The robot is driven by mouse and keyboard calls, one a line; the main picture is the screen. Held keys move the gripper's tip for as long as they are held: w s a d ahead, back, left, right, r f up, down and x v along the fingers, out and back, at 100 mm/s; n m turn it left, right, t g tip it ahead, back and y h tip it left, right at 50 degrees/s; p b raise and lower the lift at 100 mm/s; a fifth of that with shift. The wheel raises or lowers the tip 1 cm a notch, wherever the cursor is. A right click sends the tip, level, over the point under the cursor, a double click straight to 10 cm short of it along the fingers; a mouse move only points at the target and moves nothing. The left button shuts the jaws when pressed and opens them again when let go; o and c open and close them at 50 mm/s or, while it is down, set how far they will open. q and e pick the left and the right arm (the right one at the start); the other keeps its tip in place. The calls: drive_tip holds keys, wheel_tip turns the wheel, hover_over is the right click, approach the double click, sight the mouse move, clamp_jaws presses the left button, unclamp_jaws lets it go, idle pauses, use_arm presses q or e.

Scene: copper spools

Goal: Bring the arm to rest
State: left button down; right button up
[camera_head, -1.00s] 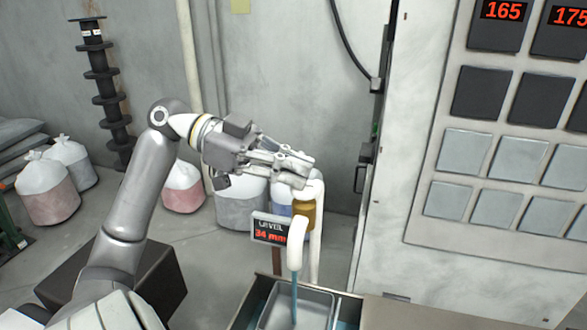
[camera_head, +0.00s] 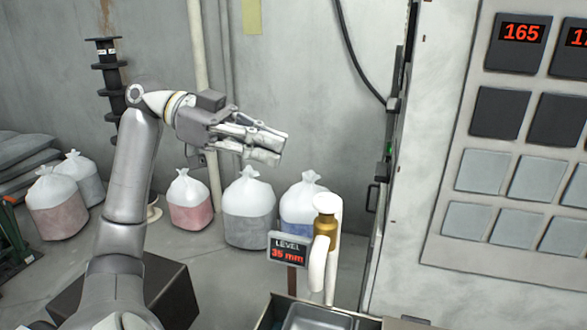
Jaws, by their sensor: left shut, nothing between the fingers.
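My left gripper (camera_head: 268,148) is shut and empty. It is in the air at the middle left of the head view, above the white-topped bags and up and to the left of the tap. My left arm comes up from the lower left and bends to the right at the wrist. The tap (camera_head: 325,240) has a white spout and a brass-coloured body, and stands apart from the gripper. No water stream shows below its spout in this view. My right gripper is not in view.
A level display (camera_head: 288,250) reads 35 mm beside the tap. A metal tray (camera_head: 315,318) sits at the bottom edge. Several bags (camera_head: 248,215) stand along the wall. A black spool stand (camera_head: 108,75) is at the left. A panel cabinet (camera_head: 440,180) fills the right.

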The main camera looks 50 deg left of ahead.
use_arm(q)
drive_tip(key=shift+v, duration=0.9)
drive_tip(key=shift+d, duration=0.2)
drive_tip(key=shift+s, duration=0.1)
